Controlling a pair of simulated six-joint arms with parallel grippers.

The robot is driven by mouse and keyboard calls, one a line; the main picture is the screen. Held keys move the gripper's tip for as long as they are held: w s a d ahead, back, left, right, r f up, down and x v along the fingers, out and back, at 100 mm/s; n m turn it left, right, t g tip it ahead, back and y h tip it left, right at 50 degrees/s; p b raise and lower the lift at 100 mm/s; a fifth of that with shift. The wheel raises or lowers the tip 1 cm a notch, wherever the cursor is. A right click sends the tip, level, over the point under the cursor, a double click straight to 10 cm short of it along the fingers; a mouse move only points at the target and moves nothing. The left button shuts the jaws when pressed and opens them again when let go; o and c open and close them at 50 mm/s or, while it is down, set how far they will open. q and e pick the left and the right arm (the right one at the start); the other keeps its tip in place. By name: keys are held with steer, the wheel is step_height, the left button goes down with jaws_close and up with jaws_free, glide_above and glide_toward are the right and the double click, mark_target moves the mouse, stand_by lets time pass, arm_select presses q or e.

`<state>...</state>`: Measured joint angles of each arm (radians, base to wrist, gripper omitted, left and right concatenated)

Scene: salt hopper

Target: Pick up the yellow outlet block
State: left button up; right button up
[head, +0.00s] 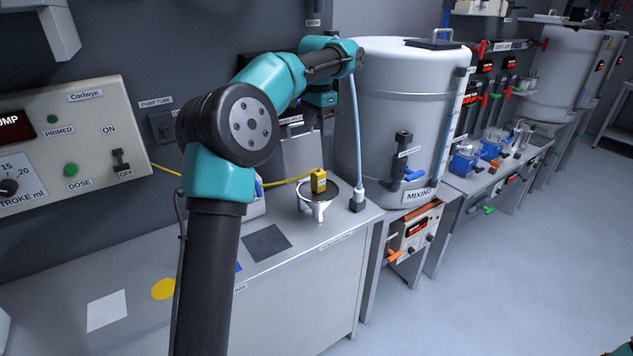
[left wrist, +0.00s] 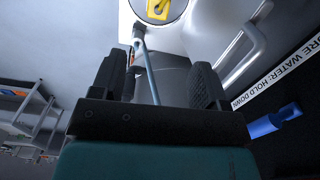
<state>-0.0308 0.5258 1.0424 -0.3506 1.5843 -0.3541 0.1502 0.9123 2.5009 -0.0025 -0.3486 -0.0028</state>
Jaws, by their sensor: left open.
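The yellow outlet block (head: 318,181) is small and upright, with a yellow cable running off to the left. It stands at a dark round top over a white funnel-like stand (head: 320,208) on the grey bench. In the left wrist view, a yellow piece that looks like the block (left wrist: 160,9) shows at the top edge, partly cut off. My left gripper (head: 326,122) is above the block, apart from it, and partly hidden by the arm in the head view. In the left wrist view its fingers (left wrist: 158,75) are spread and hold nothing.
A pale blue hose (head: 357,130) drops to a dark fitting (head: 357,200) just right of the stand. The large mixing tank (head: 400,100) stands close on the right. A metal container (head: 300,150) is behind. A dark square (head: 267,242) lies on the bench in front.

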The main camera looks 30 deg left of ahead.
mark_target(318, 171)
arm_select(q)
steer(key=shift+f, duration=0.15)
step_height(318, 171, down, 12)
steer(key=shift+f, duration=0.1)
stand_by(0.4)
steer(key=shift+s+d+f, duration=0.1)
steer(key=shift+s+f, duration=0.05)
steer(key=shift+f, duration=2.35)
steer(key=shift+c, duration=0.5)
steer(key=c, duration=0.9)
steer(key=shift+r, duration=0.1)
steer(key=shift+c, duration=0.2)
